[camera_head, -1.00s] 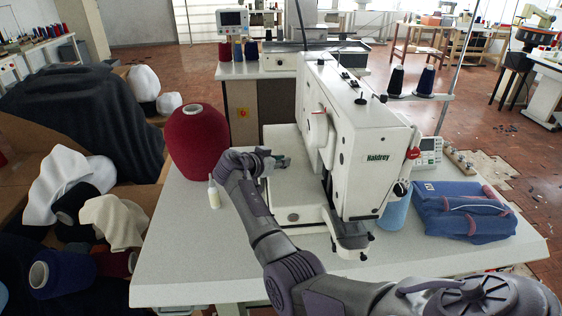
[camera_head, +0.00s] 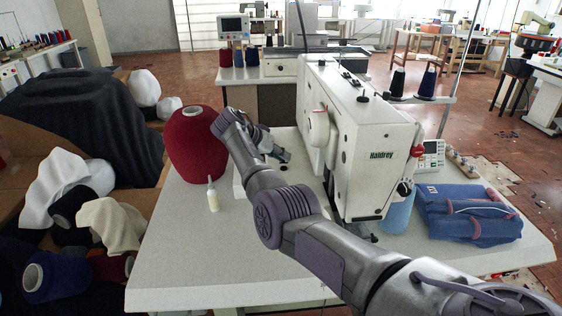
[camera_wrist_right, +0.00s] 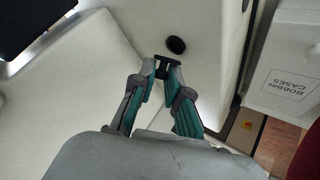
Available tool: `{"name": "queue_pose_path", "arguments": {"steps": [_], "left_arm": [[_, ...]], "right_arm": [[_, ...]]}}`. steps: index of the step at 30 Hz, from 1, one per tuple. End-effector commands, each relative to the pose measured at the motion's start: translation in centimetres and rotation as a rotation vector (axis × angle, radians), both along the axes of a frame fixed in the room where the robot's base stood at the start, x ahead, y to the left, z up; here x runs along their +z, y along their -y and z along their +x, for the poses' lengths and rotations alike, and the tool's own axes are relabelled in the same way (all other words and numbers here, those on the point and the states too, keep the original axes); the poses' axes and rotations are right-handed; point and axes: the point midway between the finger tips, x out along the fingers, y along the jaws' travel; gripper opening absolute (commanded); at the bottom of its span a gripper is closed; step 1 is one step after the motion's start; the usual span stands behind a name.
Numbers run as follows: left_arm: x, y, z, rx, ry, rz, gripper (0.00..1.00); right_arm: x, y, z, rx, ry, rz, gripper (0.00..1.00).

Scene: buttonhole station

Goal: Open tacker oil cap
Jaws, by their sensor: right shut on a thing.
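The white tacker (camera_head: 375,150), marked Haldrey, stands on the table with its flat white bed to the left. My right gripper (camera_head: 284,156) is over the rear left of that bed. In the right wrist view my gripper (camera_wrist_right: 166,70) is shut on a small black cap (camera_wrist_right: 166,64), held between the fingertips. A dark round spot (camera_wrist_right: 176,45) shows on the white surface just beyond the cap; I cannot tell whether it is an open hole or a disc. My arm hides much of the bed in the head view. My left gripper is not in view.
A large red thread cone (camera_head: 190,150) and a small oil bottle (camera_head: 212,195) stand left of my arm. Folded denim (camera_head: 465,212) and a light blue cone (camera_head: 398,214) are at right. The table front (camera_head: 210,270) is clear. A bobbin cases box (camera_wrist_right: 288,85) is beside the bed.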

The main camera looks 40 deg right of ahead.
Motion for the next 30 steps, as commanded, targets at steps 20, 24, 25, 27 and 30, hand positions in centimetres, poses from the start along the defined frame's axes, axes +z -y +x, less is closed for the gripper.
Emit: {"name": "queue_pose_path", "arguments": {"steps": [20, 24, 25, 27, 30], "left_arm": [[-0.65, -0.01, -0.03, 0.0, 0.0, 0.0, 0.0], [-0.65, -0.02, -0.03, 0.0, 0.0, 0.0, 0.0], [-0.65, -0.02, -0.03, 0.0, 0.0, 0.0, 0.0], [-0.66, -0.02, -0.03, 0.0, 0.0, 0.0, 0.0], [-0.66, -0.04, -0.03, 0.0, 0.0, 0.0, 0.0]], "right_arm": [[0.1, 0.11, 0.13, 0.0, -0.032, 0.018, 0.19], [0.09, 0.1, 0.13, -0.001, -0.031, 0.018, 0.39], [0.09, 0.1, 0.13, -0.001, -0.031, 0.018, 0.39], [0.08, 0.1, 0.13, -0.001, -0.031, 0.018, 0.39], [0.07, 0.1, 0.12, 0.0, -0.032, 0.018, 0.39]]}}
